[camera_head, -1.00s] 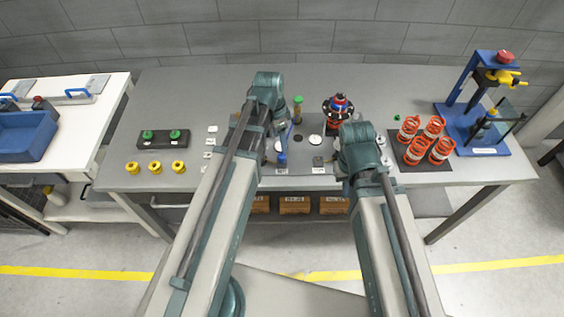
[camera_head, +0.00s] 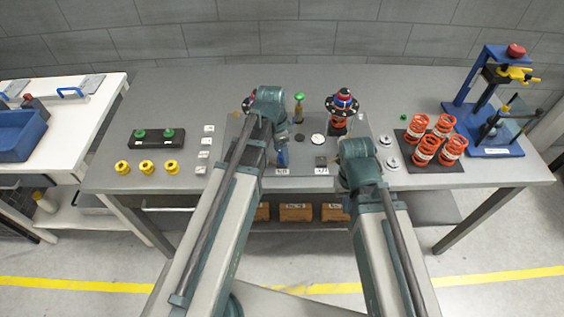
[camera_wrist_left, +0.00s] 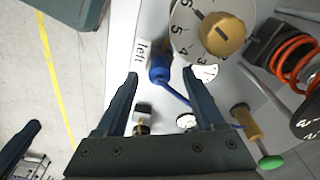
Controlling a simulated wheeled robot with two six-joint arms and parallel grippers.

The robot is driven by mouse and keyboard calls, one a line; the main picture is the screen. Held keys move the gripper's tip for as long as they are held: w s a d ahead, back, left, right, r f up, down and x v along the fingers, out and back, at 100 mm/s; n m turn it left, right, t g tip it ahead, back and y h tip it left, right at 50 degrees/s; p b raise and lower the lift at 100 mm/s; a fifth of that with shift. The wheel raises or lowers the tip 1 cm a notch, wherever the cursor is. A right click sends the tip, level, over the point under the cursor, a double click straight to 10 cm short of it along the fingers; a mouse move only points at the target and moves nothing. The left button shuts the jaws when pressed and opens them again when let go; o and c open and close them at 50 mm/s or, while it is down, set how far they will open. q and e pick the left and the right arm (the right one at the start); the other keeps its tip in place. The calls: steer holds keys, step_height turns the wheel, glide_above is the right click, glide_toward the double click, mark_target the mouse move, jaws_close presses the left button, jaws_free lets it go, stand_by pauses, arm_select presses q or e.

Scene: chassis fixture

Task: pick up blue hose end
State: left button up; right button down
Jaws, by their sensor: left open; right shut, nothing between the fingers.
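The blue hose end (camera_wrist_left: 158,68) shows in the left wrist view as a blue cylinder beside a "left" label, with a thin blue hose running from it toward lower right. In the head view the blue hose end (camera_head: 282,158) stands near the front edge of the dark mat. My left gripper (camera_wrist_left: 160,78) is open, its fingertips on either side of the hose end in the picture; contact cannot be told. In the head view my left gripper (camera_head: 283,146) is just above it, partly hidden by my arm. My right gripper (camera_head: 344,185) is shut and empty near the table's front edge.
A numbered dial with a brown knob (camera_wrist_left: 222,35) lies close to the left fingers. A brown cylinder with a green cap (camera_head: 299,106) and a strut assembly (camera_head: 341,110) stand behind. Orange springs (camera_head: 436,140) and a blue press (camera_head: 490,100) are at the right.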

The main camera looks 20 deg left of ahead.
arm_select(q)
step_height(320, 180, down, 2)
steer(key=shift+w+d+b, duration=0.1)
steer(key=shift+b, duration=0.35)
steer(key=shift+r, duration=0.1)
steer(key=shift+c, duration=0.2)
jaws_close()
